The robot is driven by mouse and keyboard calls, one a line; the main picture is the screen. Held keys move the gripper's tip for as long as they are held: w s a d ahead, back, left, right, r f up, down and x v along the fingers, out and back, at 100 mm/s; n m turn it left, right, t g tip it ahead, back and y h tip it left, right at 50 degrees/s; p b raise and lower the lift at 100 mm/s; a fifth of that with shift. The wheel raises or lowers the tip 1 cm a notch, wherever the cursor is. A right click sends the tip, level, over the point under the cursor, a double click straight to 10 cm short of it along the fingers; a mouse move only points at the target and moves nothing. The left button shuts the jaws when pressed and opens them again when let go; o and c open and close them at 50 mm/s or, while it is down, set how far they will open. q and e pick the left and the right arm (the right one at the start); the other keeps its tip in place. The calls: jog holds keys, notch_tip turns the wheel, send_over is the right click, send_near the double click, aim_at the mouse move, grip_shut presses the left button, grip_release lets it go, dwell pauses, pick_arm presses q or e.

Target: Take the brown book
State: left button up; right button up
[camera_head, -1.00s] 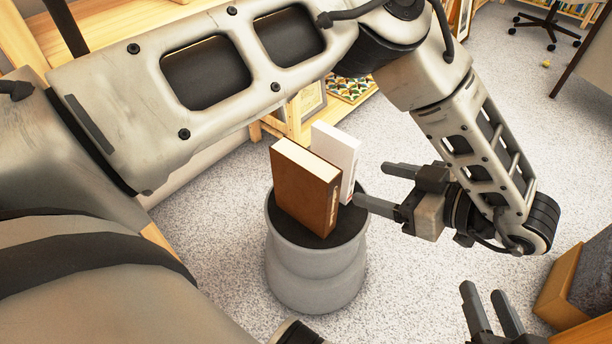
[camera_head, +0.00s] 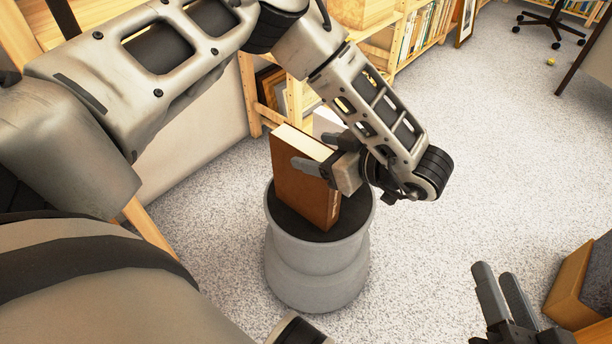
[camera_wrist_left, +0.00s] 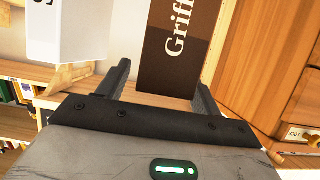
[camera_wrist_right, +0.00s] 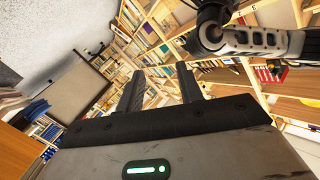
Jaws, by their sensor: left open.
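The brown book (camera_head: 302,190) stands upright on the dark top of a round grey stand (camera_head: 316,272), its pale page edge facing up. My left gripper (camera_head: 318,154) is open at the book's right side, one finger in front of its cover and the other partly hidden near its far side. In the left wrist view, the book's spine (camera_wrist_left: 178,45) with white lettering lies between the open fingers (camera_wrist_left: 160,73). I cannot tell whether they touch it. My right gripper (camera_head: 495,272) is open and empty at the lower right; it also shows in the right wrist view (camera_wrist_right: 161,74).
A white book (camera_head: 325,122) stands close behind the brown one, mostly hidden by my left gripper and arm. A wooden shelf (camera_head: 262,110) is behind the stand. A wooden box (camera_head: 572,285) sits at the lower right. The carpet (camera_head: 480,170) to the right is clear.

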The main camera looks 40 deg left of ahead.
pick_arm(q)
jog(key=shift+a+f, duration=0.2)
jog(key=shift+a, duration=0.4)
grip_shut()
jog(key=shift+r, duration=0.1)
